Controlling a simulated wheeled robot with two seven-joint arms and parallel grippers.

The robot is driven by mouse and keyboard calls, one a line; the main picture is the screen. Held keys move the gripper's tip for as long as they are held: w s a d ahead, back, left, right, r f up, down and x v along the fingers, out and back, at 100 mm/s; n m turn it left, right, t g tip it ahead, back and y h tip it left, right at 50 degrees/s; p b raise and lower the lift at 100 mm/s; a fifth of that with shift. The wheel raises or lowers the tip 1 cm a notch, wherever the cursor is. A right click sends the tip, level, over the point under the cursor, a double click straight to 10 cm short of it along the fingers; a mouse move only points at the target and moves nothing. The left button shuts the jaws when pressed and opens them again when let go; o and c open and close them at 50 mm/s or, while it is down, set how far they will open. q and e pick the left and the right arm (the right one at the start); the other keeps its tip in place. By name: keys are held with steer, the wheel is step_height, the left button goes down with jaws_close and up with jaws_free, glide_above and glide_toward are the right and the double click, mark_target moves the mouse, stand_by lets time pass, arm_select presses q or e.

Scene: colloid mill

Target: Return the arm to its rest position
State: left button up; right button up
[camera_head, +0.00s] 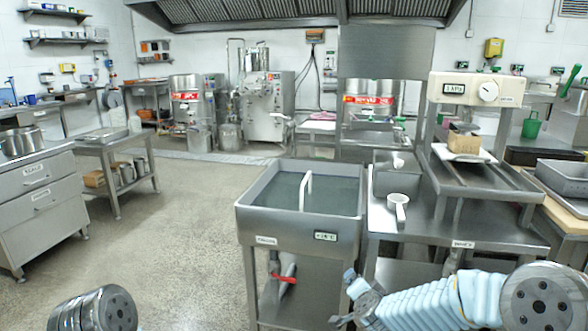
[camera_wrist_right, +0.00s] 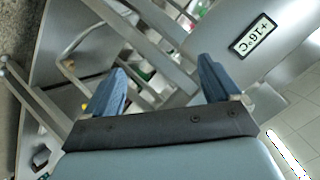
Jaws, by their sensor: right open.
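My right arm (camera_head: 440,298) comes in from the lower right in the head view, light blue and ribbed. Its gripper (camera_head: 345,298) is low in front of the sink stand's right front side. In the right wrist view my right gripper (camera_wrist_right: 162,85) is open, its two blue fingers wide apart with nothing held between them. Of my left arm only a round metal joint (camera_head: 95,310) shows at the lower left; the left gripper is out of view.
A water-filled steel sink (camera_head: 245,215) stands ahead; its temperature label (camera_wrist_right: 254,37) shows in the wrist view. Open floor (camera_head: 165,245) lies left of the sink.

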steer(key=s+a+f+n+g+y, duration=0.2)
steer(key=s+f+n+g, duration=0.1)
steer(key=s+f, duration=0.65)
steer(key=s+a+f+n+g+y, duration=0.25)
steer(key=s+f, duration=0.35)
steer(key=f, duration=0.6)
steer(key=s+f+n+g, duration=0.1)
steer(key=s+f+g, duration=0.1)
steer(key=s, duration=0.4)
steer(key=s+a+f+n+g, duration=0.1)
steer(key=s+f+g, duration=0.1)
steer(key=s, duration=0.4)
steer(key=s+a+f+n+g+y, duration=0.1)
steer(key=s+f+g, duration=0.1)
steer(key=s, duration=0.4)
steer(key=shift+x, duration=0.85)
steer(key=shift+g, duration=0.25)
